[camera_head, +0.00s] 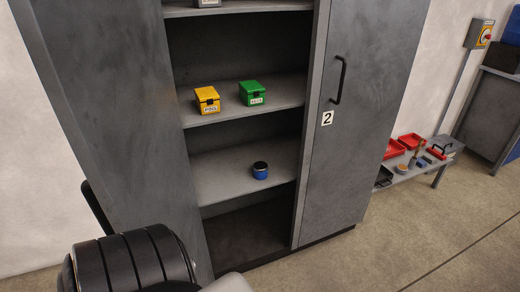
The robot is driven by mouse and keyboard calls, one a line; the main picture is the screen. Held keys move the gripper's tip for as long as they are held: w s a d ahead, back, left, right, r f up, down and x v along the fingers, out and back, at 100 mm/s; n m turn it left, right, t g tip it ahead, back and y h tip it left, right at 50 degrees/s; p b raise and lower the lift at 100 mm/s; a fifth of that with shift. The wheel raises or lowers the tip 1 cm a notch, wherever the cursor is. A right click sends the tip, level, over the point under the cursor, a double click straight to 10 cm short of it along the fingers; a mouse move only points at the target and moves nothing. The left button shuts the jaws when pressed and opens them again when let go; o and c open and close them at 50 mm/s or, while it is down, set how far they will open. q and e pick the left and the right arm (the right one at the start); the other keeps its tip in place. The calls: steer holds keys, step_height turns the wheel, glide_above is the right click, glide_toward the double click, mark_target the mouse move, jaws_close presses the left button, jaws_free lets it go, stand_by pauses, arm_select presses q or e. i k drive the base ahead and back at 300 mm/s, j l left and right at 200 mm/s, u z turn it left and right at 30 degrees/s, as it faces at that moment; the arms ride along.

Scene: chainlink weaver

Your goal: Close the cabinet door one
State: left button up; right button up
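The grey metal cabinet (309,130) stands in front of me with its left side open. Its left door (110,110), with no number visible from here, is swung outward toward me and shows as a tall grey panel. The right door (375,130) is shut, with a black handle and a "2" label. A dark bar (97,208) shows at the left door's lower left; I cannot tell whether it is a handle. A black ribbed part of my arm (135,260) covers the door's lower area. Neither gripper shows, so contact with the door is hidden.
Shelves hold a yellow box (207,100), a green box (252,93) and a blue jar (260,170), all inside the cabinet. At right, a low bench (425,170) holds red trays and tools. The floor (400,245) at front right is clear.

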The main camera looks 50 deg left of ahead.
mark_target(103, 67)
steer(key=k+j+u, duration=0.15)
steer(key=u, duration=0.25)
steer(key=j+u, duration=0.35)
steer(key=k+j+u, duration=0.1)
steer(key=j+u, duration=0.55)
steer(key=u, duration=0.15)
steer(key=j+z, duration=0.1)
steer(key=j, duration=0.4)
steer(key=k+j+z, duration=0.15)
steer(key=j, duration=0.3)
steer(key=i+j, duration=0.05)
